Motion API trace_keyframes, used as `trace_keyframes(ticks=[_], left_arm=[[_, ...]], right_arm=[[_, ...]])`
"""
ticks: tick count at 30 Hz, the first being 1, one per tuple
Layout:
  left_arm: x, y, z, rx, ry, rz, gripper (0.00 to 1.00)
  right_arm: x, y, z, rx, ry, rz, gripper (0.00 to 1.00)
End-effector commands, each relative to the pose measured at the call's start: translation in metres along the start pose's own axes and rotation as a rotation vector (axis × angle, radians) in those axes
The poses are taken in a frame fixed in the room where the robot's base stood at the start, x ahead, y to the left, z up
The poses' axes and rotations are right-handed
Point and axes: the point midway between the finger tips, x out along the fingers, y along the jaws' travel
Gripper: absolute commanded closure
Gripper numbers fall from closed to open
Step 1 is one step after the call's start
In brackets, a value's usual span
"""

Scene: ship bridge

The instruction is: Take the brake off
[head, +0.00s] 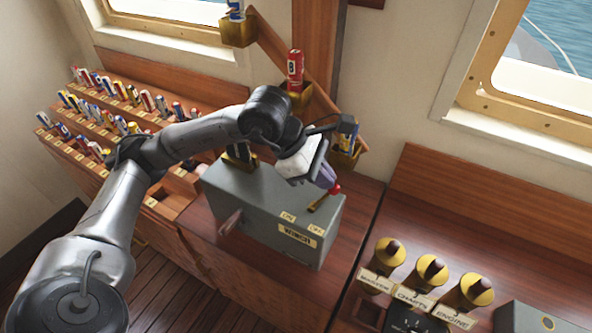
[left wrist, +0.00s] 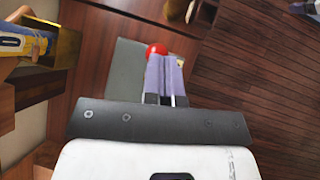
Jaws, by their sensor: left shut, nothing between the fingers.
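The grey winch box (head: 262,205) stands on the wooden counter, with a WINCH plate and ON and OFF labels on it. A short brass lever with a red knob (head: 335,188) rises from its right end, near the OFF label. My left gripper (head: 326,178) is shut and empty, its purple fingertips right beside the knob. In the left wrist view the red knob (left wrist: 157,49) shows just beyond the closed fingertips; whether they touch cannot be told. Purple tips at that view's top right look like my right gripper (left wrist: 304,7); its opening is unclear.
A brown handle (head: 230,222) sticks out of the box's front. A rack of rolled flags (head: 110,105) stands at left. Brass holders (head: 345,150) hang on the sloping rail behind.

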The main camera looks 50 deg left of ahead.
Motion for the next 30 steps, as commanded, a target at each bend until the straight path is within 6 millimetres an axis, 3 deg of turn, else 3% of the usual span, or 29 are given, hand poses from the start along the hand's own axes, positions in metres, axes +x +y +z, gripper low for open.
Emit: trace_keyframes(ticks=[6,18,30], left_arm=[[-0.028,0.000,0.003,0.008,0.001,-0.001,1.00],[-0.097,-0.003,0.028,0.011,-0.004,-0.001,1.00],[-0.120,-0.004,0.036,0.008,0.000,-0.004,1.00]], right_arm=[[-0.001,0.000,-0.001,0.002,0.001,-0.001,0.31],[0.011,-0.002,0.003,0.006,0.001,-0.004,0.31],[0.011,0.002,0.004,-0.007,-0.001,0.006,0.31]])
